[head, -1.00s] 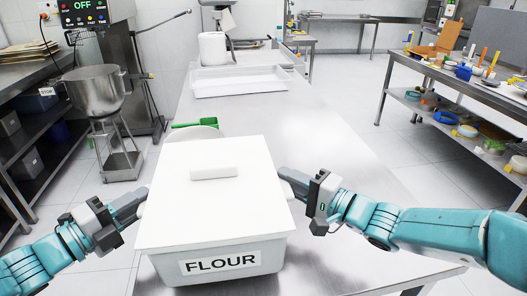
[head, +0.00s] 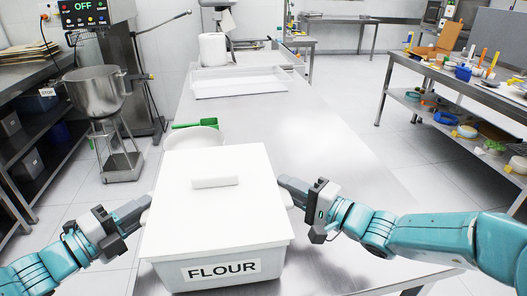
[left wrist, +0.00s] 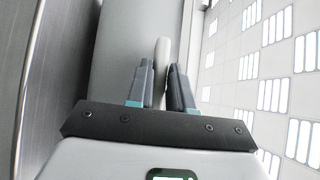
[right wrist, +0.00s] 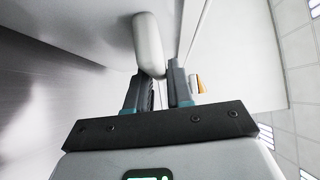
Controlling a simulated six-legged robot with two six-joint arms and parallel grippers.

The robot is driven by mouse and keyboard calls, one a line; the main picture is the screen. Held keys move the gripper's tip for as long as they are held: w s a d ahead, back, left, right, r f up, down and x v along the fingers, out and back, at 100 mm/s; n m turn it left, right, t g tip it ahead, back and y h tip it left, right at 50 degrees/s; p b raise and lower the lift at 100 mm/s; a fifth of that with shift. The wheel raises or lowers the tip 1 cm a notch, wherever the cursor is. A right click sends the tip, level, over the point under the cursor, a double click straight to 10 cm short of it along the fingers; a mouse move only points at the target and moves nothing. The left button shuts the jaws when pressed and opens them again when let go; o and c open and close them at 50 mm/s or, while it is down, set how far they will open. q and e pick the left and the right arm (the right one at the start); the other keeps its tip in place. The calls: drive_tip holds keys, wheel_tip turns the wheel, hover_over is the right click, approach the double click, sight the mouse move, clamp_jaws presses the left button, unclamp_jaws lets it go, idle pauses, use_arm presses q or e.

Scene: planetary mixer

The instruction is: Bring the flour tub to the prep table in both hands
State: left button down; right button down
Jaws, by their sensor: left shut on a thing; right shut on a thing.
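The flour tub (head: 218,267) is a pale box with a white lid (head: 203,222) and a FLOUR label, at the near end of the steel prep table (head: 330,182). My left gripper (head: 146,205) is at its left side, shut on a side handle; the pale handle (left wrist: 161,62) shows between the fingers in the left wrist view. My right gripper (head: 285,188) is at its right side, shut on the other handle, whose rounded end (right wrist: 149,45) shows in the right wrist view. The tub looks level. Its underside is hidden, so I cannot tell whether it touches the table.
A white bowl (head: 193,138) with a green scoop (head: 195,123) stands just behind the tub. A white tray (head: 240,82) lies farther back. The table is clear to the right. A mixer bowl (head: 97,92) stands on a stand at the left.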

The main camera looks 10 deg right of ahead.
use_arm(q)
drive_tip(key=shift+w+f, duration=0.1)
drive_tip(key=shift+f, duration=0.4)
use_arm(e)
drive_tip(key=shift+w+f, duration=0.1)
drive_tip(key=shift+f, duration=0.4)
use_arm(q)
drive_tip(key=c, duration=0.9)
unclamp_jaws()
drive_tip(key=shift+f, duration=0.1)
drive_tip(key=shift+f, duration=0.15)
use_arm(e)
drive_tip(key=c, duration=0.9)
unclamp_jaws()
drive_tip(key=shift+f, duration=0.15)
use_arm(q)
drive_tip(key=shift+s+a, duration=0.3)
drive_tip(key=shift+a, duration=0.05)
drive_tip(key=shift+v, duration=4.1)
drive_tip(key=shift+s, duration=0.1)
use_arm(e)
drive_tip(key=shift+s, duration=0.2)
